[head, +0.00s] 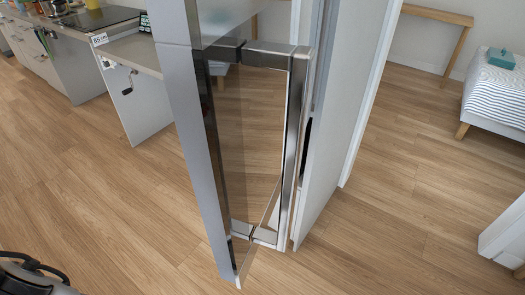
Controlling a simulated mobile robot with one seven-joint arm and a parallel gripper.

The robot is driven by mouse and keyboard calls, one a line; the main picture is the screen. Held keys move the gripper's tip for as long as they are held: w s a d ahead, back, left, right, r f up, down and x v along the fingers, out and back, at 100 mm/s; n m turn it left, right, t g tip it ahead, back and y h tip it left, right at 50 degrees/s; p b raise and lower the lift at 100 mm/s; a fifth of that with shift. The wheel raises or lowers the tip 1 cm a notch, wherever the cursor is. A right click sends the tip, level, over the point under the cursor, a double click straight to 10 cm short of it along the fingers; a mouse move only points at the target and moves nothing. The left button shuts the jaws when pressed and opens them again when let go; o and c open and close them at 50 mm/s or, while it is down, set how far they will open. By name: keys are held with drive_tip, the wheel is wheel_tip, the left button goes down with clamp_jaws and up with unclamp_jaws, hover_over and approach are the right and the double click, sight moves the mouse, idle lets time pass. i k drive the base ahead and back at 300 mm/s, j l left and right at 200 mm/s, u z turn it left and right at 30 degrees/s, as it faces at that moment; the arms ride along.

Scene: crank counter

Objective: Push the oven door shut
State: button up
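The oven door (250,130) stands open in the middle of the head view, a tall panel with dark, see-through glass and a silver edge (190,130). A metal bar handle (295,140) runs down its right side on two brackets. The oven's inside is not visible. My gripper is not in view, so no contact with the door shows.
A white upright panel (345,130) stands just right of the handle. At left is a counter (135,52) with a cooktop (98,18) and a crank (129,82). A bed (500,88) and a wooden table (437,13) are at right. Wood floor (110,200) is clear left of the door.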

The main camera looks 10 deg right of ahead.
sight(241, 129)
drive_tip(key=k+l+u, duration=0.15)
drive_tip(key=u, duration=0.45)
drive_tip(key=k+l, duration=0.25)
drive_tip(key=k+z, duration=0.15)
drive_tip(key=z, duration=0.3)
drive_tip(key=k+l+z, duration=0.2)
drive_tip(key=z, duration=0.3)
drive_tip(key=k+l+z, duration=0.1)
drive_tip(key=z, duration=0.35)
